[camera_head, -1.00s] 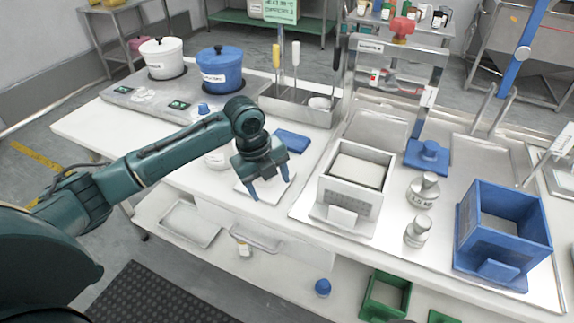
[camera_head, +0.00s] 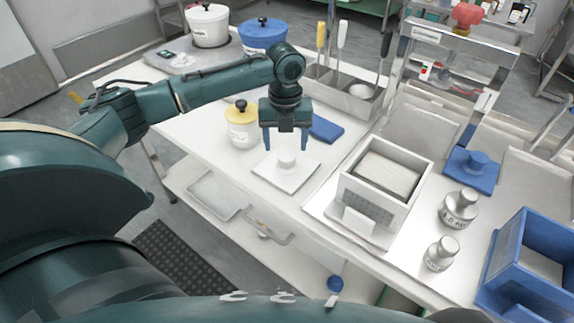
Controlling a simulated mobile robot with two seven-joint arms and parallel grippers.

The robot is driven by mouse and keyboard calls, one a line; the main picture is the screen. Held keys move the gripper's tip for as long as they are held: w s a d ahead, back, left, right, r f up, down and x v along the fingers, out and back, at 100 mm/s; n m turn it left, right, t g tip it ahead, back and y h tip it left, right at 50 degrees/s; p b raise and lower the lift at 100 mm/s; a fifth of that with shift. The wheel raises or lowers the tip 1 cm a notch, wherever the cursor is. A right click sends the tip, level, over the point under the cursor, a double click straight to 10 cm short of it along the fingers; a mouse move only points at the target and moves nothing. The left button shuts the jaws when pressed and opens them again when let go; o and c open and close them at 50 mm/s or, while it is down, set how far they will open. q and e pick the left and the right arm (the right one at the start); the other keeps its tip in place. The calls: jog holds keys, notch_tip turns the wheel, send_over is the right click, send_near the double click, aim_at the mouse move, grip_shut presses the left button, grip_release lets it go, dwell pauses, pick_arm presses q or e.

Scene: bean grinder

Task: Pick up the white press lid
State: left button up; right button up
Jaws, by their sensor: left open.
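The white press lid (camera_head: 286,175) is a flat square plate with a round knob on top, lying on the white table in front of my body. My left gripper (camera_head: 286,148) is open and points down above the lid. Its two blue fingertips are on either side of the knob, at about its height or slightly above; I cannot tell whether they touch it. My right gripper is not in view.
A white box press (camera_head: 382,185) stands right of the lid, with metal weights (camera_head: 458,209) and a blue press box (camera_head: 535,262) farther right. A yellow-lidded white jar (camera_head: 242,128) stands left of the gripper. A blue press lid (camera_head: 472,168) lies at the right.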

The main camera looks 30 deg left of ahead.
aim_at(287, 155)
pick_arm(q)
jog(key=shift+d+f, duration=0.15)
jog(key=shift+f, duration=2.6)
jog(key=shift+c, duration=0.6)
jog(key=shift+r, duration=0.1)
jog(key=c, duration=1.1)
